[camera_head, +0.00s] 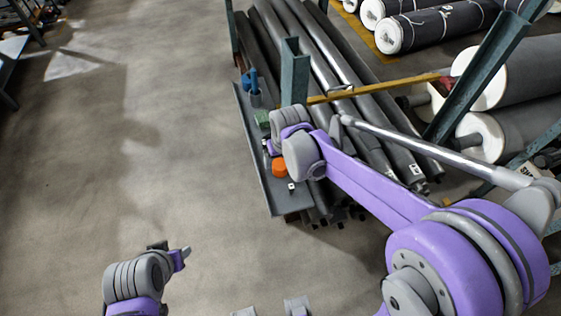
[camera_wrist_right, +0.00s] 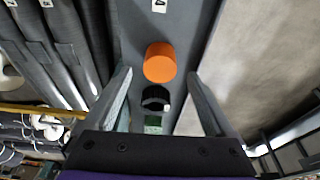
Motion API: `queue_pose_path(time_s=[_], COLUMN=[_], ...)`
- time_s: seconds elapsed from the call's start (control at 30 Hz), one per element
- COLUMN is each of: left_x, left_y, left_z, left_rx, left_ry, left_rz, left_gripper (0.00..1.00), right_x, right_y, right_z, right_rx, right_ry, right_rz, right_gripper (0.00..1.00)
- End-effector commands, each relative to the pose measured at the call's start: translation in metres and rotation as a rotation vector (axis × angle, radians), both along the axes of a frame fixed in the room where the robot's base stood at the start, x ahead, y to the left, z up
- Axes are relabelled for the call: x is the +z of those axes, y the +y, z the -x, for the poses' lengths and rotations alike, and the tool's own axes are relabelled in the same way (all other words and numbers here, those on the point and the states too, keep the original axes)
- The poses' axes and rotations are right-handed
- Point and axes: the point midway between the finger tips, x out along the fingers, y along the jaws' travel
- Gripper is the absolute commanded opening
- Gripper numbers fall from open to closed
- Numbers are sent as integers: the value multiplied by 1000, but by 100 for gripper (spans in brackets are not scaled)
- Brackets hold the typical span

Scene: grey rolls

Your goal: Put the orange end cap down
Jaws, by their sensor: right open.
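The orange end cap (camera_head: 279,167) rests on the narrow grey shelf (camera_head: 251,140) beside the dark rolls. In the right wrist view the cap (camera_wrist_right: 159,62) shows as an orange cylinder near the far ends of my fingers. My right gripper (camera_wrist_right: 159,78) is open, one finger on each side, with clear gaps between the fingers and the cap. In the head view my right wrist hides most of that gripper. My left gripper (camera_head: 181,254) is at the lower left over bare floor, away from the shelf; its jaws are too small to read.
A black round piece (camera_wrist_right: 155,98) and a green block (camera_wrist_right: 153,123) lie in line with the cap. Blue items (camera_head: 253,88) stand farther up the shelf. Long grey rolls (camera_head: 340,75) and a teal post (camera_head: 294,72) are close on the right. The floor (camera_head: 130,150) on the left is clear.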

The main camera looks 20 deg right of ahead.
Motion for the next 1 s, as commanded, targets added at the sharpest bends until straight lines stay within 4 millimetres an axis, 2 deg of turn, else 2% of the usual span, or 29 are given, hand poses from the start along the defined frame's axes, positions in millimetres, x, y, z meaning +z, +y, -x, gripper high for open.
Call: queue_pose_path(time_s=[0.03, 0.1, 0.3, 0.47, 0.57, 0.67, 0.77, 0.9, 1.0], left_x=[3, 5, 9, 10, 11, 11, 10, 10, 10], left_y=[0, 0, 0, 0, 0, 0, 0, 0, 0], left_z=[-1, -1, -2, -3, -3, -3, -3, -3, -3], left_rx=[0, 0, 0, 0, 0, 0, 0, 0, 0], left_ry=[-1, -2, -4, -5, -5, -5, -5, -5, -5], left_rz=[0, 0, 0, 0, 0, 0, 0, 0, 0], left_gripper=[50, 50, 50, 50, 50, 50, 50, 50, 50], right_x=[14, 29, 64, 78, 82, 83, 79, 63, 50], right_y=[0, 0, -1, -1, -5, -14, -24, -36, -42], right_z=[3, 7, 16, 21, 32, 58, 95, 146, 173], right_rx=[0, 0, 0, 0, -3, -9, -16, -26, -32], right_ry=[-1, 0, 0, -1, -11, -38, -79, -139, -174], right_rz=[0, 0, 0, 0, -1, -4, -6, -8, -5], right_gripper=[89, 89, 89, 89, 89, 89, 89, 89, 89])
